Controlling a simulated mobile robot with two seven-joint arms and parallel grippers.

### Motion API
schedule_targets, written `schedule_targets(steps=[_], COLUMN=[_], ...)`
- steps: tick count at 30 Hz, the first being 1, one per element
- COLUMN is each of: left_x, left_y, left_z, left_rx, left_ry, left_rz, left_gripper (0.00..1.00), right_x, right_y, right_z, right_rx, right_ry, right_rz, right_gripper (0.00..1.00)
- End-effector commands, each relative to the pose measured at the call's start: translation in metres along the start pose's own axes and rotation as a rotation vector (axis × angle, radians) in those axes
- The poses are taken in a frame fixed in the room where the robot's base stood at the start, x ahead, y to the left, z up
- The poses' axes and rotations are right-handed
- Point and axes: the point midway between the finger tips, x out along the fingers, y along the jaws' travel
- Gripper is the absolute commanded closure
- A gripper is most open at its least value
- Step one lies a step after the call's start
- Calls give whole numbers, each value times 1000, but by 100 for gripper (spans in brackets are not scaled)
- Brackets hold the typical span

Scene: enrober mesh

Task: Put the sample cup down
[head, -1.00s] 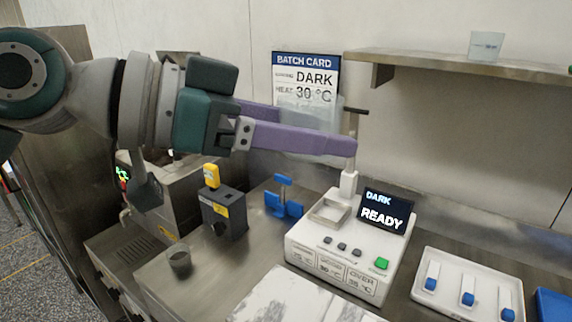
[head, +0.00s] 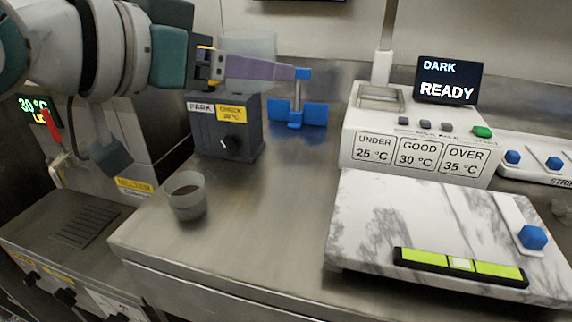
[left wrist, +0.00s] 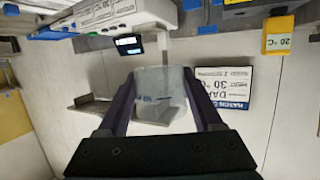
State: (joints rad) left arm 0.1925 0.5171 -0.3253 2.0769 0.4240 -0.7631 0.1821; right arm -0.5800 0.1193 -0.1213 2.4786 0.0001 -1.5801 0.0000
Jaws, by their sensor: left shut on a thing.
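My left gripper (head: 292,72) is shut on a translucent cup (head: 250,48), held above the counter over the dark grey block. In the left wrist view the same cup (left wrist: 160,92) sits between the two purple fingers (left wrist: 157,82). Whether it holds anything is hard to tell. A second, grey translucent cup (head: 187,198) with brown content stands upright on the steel counter (head: 250,215), below and left of the gripper, apart from it. My right gripper is not in view.
The dark grey block (head: 228,140), a blue stand (head: 296,112) and a white device (head: 400,140) with a "DARK READY" screen (head: 448,82) line the back. A marble slab (head: 400,215) lies at right. The counter between the brown-filled cup and slab is clear.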

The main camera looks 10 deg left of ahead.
Motion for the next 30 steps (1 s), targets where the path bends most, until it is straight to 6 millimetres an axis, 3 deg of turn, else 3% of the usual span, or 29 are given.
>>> schedule_targets(steps=[7, 10, 21, 24, 30], left_x=[0, 3, 33, 40, 46], left_y=[0, 0, 0, 0, 0], left_z=[0, 10, 111, 131, 148], left_rx=[0, -2, -2, -1, 0], left_ry=[-1, -3, -6, -4, -2], left_rz=[0, 0, -1, 0, 0], left_gripper=[92, 92, 92, 92, 92], right_x=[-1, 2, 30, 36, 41], right_y=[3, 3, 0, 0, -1], right_z=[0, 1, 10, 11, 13], right_rx=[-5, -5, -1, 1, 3], right_ry=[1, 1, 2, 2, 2], right_rz=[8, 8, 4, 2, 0], right_gripper=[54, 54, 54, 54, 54])
